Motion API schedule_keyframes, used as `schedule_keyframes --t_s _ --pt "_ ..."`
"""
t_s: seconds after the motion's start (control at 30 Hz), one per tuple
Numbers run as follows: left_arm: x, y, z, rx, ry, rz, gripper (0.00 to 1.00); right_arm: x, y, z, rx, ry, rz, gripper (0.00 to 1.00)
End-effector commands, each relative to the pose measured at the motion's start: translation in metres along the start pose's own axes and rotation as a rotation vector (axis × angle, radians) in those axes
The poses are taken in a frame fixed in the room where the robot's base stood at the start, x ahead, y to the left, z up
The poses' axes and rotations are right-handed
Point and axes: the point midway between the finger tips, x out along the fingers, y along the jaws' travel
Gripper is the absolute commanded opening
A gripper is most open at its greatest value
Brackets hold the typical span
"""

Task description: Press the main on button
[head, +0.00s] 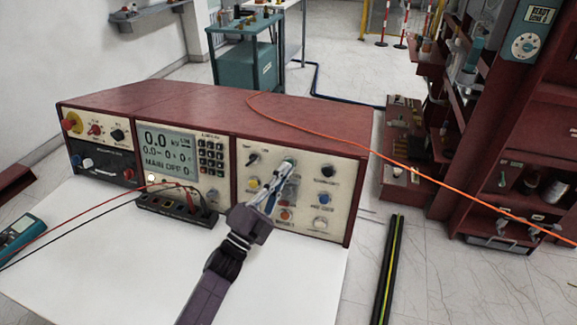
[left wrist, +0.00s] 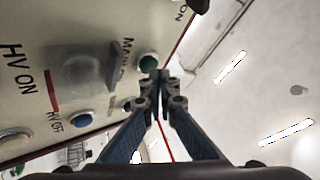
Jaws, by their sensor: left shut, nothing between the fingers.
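The red test console (head: 190,98) stands on a white table. Its right front panel (head: 246,218) carries several buttons and knobs. A green button (head: 290,161) sits near the top middle of that panel. In the left wrist view the green button (left wrist: 148,62) is beside a partly hidden label starting "MAIN". My left gripper (head: 289,170) is shut and empty, its fingertips right in front of the green button. In the wrist view the fingertips (left wrist: 158,76) overlap the button's lower edge; I cannot tell whether they touch. The console display (head: 167,151) reads 0.0 kV and MAIN OFF.
A blue button (left wrist: 80,118) and a covered HV ON control (left wrist: 80,68) are close by. A black terminal box (head: 175,207) with red and black leads stands before the console. An orange cable (head: 390,160) crosses its top. The front right of the table is clear.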

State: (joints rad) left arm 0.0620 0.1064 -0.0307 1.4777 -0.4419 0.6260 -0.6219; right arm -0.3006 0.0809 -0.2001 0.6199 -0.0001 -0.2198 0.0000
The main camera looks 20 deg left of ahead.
Motion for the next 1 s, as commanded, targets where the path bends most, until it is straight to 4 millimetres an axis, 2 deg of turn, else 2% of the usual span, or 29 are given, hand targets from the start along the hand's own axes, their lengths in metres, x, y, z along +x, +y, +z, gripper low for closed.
schedule_keyframes --t_s 1.0 --pt "0.0063 0.0052 0.0048 0.000 0.000 0.000 0.00 0.0077 0.0003 0.0000 0.000 0.001 0.000 0.32"
